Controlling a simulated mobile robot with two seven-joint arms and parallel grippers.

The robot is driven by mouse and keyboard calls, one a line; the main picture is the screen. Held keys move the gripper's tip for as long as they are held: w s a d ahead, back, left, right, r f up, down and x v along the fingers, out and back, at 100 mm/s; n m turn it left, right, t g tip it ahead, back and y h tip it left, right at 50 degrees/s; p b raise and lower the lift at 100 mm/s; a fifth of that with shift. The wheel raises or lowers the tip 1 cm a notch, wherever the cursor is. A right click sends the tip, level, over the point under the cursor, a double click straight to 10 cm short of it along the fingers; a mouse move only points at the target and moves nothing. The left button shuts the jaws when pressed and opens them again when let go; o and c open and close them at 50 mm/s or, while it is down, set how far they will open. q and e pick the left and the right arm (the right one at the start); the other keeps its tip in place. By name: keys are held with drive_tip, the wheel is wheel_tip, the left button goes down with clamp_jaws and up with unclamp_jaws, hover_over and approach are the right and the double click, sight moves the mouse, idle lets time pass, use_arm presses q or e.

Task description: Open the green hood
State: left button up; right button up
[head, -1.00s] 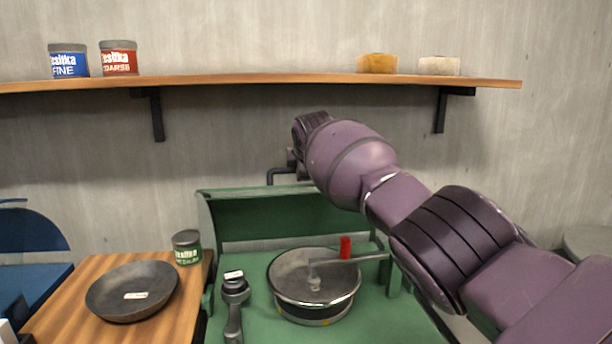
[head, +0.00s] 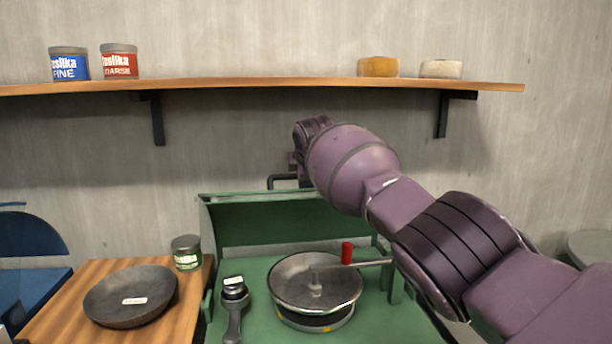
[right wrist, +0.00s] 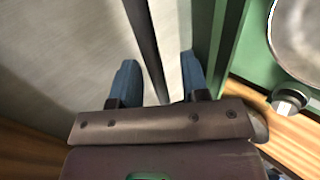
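The green hood (head: 275,222) stands raised at the back of the green machine, its inner face showing and the wheel area uncovered. A dark bar handle (head: 283,181) sticks out at its upper edge, partly behind my right arm. My right gripper (head: 297,164) is at this handle, mostly hidden by the arm in the head view. In the right wrist view, the blue fingers of my right gripper (right wrist: 158,82) are apart, with a dark bar (right wrist: 146,40) running between them. Clear gaps show beside the bar. My left gripper is not in view.
A dark bowl (head: 130,297) and a green-labelled can (head: 186,253) stand on the wooden table (head: 75,300). A wall shelf (head: 250,84) hangs above.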

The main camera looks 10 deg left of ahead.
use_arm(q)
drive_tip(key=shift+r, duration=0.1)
use_arm(e)
drive_tip(key=shift+s+r+p, duration=0.15)
drive_tip(key=shift+r+p, duration=0.15)
drive_tip(key=shift+r, duration=0.05)
use_arm(q)
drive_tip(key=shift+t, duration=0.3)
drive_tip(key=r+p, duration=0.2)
drive_tip(key=p, duration=0.1)
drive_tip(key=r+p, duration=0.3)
drive_tip(key=p, duration=0.1)
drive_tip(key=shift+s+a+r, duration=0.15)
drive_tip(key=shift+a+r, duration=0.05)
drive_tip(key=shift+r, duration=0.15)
use_arm(e)
drive_tip(key=v, duration=1)
drive_tip(key=shift+s+d+f, duration=0.1)
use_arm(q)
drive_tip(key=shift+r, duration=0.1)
